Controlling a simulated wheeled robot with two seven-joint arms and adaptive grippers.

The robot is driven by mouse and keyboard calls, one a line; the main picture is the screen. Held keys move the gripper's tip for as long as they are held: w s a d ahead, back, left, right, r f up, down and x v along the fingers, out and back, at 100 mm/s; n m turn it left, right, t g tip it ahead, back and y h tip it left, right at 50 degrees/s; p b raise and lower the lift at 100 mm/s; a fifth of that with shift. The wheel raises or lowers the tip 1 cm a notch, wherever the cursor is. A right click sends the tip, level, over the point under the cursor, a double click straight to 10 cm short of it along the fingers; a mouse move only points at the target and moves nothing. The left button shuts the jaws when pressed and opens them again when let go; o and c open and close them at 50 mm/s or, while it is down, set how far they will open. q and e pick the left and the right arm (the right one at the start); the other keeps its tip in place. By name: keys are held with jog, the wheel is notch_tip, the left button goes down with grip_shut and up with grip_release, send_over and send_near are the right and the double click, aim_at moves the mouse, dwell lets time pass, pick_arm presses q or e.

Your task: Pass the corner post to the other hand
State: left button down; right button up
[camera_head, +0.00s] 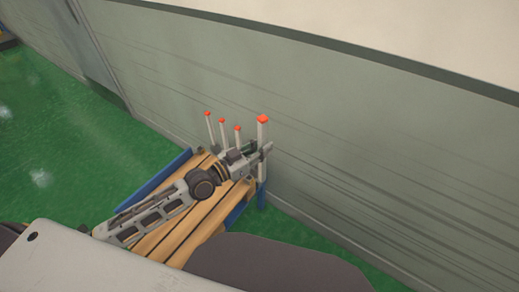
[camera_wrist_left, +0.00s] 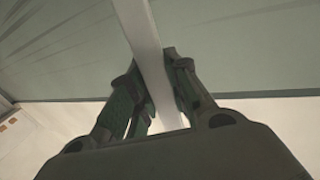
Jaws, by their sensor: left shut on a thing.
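A white corner post (camera_head: 263,137) with a red-orange top stands upright in the head view, at the far right corner of a wooden-slat platform. My left gripper (camera_head: 262,151) reaches over the platform and is shut on this post, below its red top. In the left wrist view the post (camera_wrist_left: 150,50) passes between the two fingers of my left gripper (camera_wrist_left: 156,75). My right gripper is not in view.
Several similar red-topped posts (camera_head: 224,135) stand to the left at the platform's far end. The slatted platform (camera_head: 160,240) has blue side edges. A long grey-green wall (camera_head: 380,160) runs close behind. Green floor (camera_head: 50,140) is open at the left.

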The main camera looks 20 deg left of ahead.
aim_at(261, 145)
pick_arm(q)
jog(key=shift+w+d+r+m+g+h, duration=0.2)
jog(key=shift+d+r+m+g+h, duration=0.6)
jog(key=shift+d+r+h, duration=0.3)
jog(key=shift+r, duration=0.25)
jog(key=shift+w+d+r+m+g+h, duration=0.1)
jog(key=shift+d+r+m+g+h, duration=0.2)
jog(key=shift+d+r+m+g, duration=0.15)
jog(key=shift+d+r+g, duration=0.25)
jog(key=shift+g, duration=0.1)
jog(key=shift+w+d+r+m+h, duration=0.1)
jog(key=shift+w+r+m+h, duration=0.05)
jog(key=shift+r+m+h, duration=0.2)
